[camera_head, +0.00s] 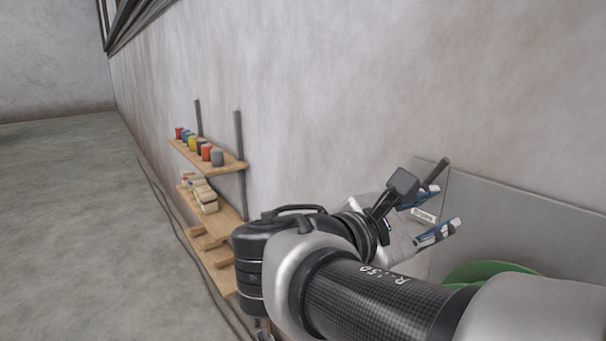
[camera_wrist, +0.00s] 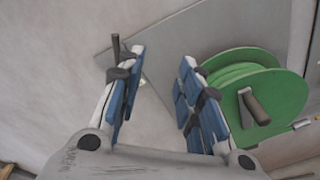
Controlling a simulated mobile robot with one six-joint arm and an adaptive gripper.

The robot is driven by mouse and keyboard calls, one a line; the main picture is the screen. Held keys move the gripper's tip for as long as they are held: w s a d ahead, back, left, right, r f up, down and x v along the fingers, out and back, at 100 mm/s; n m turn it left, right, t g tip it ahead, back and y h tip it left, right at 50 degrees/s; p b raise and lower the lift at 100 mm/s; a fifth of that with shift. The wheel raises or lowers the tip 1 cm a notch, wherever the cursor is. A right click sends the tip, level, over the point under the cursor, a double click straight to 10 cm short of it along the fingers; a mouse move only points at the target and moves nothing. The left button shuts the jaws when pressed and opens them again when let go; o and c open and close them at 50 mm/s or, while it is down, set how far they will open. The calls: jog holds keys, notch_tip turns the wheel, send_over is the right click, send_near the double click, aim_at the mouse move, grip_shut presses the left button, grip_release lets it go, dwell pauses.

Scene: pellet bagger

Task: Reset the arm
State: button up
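My gripper (camera_head: 432,215) is at the centre right of the head view, at the end of my arm, near the wall and a grey panel. Its two blue-padded fingers stand apart with nothing between them. In the wrist view the open gripper (camera_wrist: 160,95) also shows, with the pale wall and the panel's edge behind the gap. Part of the gripper is hidden behind my wrist in the head view.
A green reel (camera_wrist: 250,90) with a dark handle is right of the fingers in the wrist view. Wooden shelves (camera_head: 225,164) with coloured cups (camera_head: 193,143) hang on the wall left of my arm. The floor at left is clear.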

jog(key=s+d+f+m+g+y, duration=0.25)
jog(key=s+f+m+y, duration=0.2)
jog(key=s+f, duration=0.3)
jog(key=s+d+f+m+g+y, duration=0.1)
jog(key=s+f+m+g+y, duration=0.2)
jog(key=s+f+m, duration=0.4)
jog(key=s+a+f+m+t+y, duration=0.1)
jog(key=s+a+f+m+y, duration=0.2)
jog(key=a+f+m+y, duration=0.4)
notch_tip(320, 180, down, 14)
jog(key=s+a+n+h+b, duration=0.1)
jog(key=b, duration=1.2)
jog(key=shift+s, duration=0.4)
jog(key=shift+f+g, duration=0.1)
jog(key=shift+g, duration=0.15)
